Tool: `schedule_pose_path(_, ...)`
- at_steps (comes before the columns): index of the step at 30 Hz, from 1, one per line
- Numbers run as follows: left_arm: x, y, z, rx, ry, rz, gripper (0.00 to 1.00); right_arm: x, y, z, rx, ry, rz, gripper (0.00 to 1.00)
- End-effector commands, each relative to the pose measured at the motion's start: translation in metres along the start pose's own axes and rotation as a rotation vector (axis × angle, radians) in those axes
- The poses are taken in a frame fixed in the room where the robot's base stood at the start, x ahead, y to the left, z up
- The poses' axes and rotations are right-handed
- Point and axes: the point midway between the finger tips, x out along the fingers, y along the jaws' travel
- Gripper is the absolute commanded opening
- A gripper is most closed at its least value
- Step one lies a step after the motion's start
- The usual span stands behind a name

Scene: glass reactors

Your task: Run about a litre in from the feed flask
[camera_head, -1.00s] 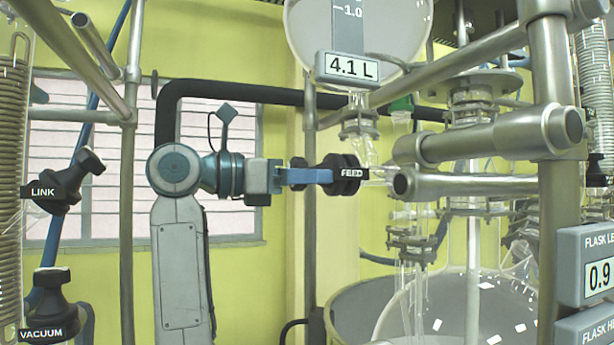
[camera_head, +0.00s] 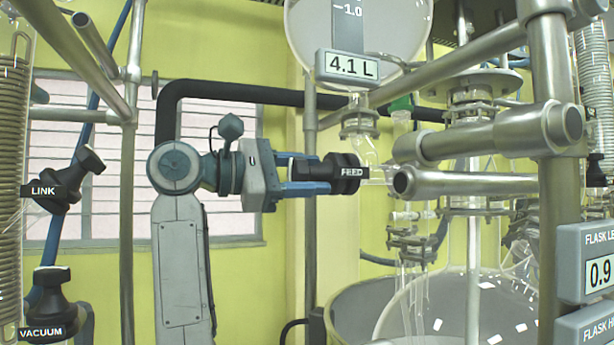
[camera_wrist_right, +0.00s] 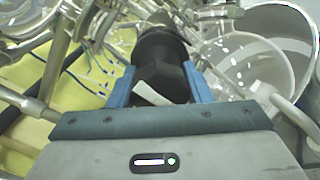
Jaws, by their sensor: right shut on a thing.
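The black FEED valve knob (camera_head: 343,174) sits at the outlet below the round glass feed flask (camera_head: 300,25), whose display (camera_head: 348,67) reads 4.1 L. My right gripper (camera_head: 318,174) comes in from the left and is shut on the knob. In the right wrist view the two blue fingers lie on both sides of the black knob (camera_wrist_right: 162,75), with a white mark on it. The flask level display (camera_head: 599,272) at the right edge reads 0.9; its unit is cut off. The large glass vessel (camera_head: 480,262) stands below. My left gripper is not in view.
LINK (camera_head: 60,186) and VACUUM (camera_head: 50,308) knobs stand at the left. Steel rails (camera_head: 480,142) cross right of the FEED knob. A black pipe (camera_head: 250,92) runs behind my arm. A wide metal bath (camera_head: 350,300) surrounds the vessel's lower part.

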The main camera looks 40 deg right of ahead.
Motion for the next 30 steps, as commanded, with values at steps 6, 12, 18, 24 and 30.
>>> schedule_pose_path(6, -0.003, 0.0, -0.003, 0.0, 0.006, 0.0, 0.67, 0.0, 0.0, -0.001, 0.113, 0.001, 0.0, 0.22)
schedule_pose_path(12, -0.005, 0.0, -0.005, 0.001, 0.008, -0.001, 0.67, 0.0, 0.0, 0.0, 0.169, 0.001, 0.0, 0.22)
schedule_pose_path(18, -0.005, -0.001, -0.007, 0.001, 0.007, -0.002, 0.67, 0.0, 0.0, 0.0, 0.189, 0.001, 0.0, 0.22)
schedule_pose_path(24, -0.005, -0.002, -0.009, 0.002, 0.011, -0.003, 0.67, 0.0, 0.0, 0.0, 0.189, 0.001, 0.0, 0.22)
schedule_pose_path(30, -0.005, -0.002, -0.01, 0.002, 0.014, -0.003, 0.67, 0.0, 0.0, 0.0, 0.189, 0.001, -0.001, 0.59)
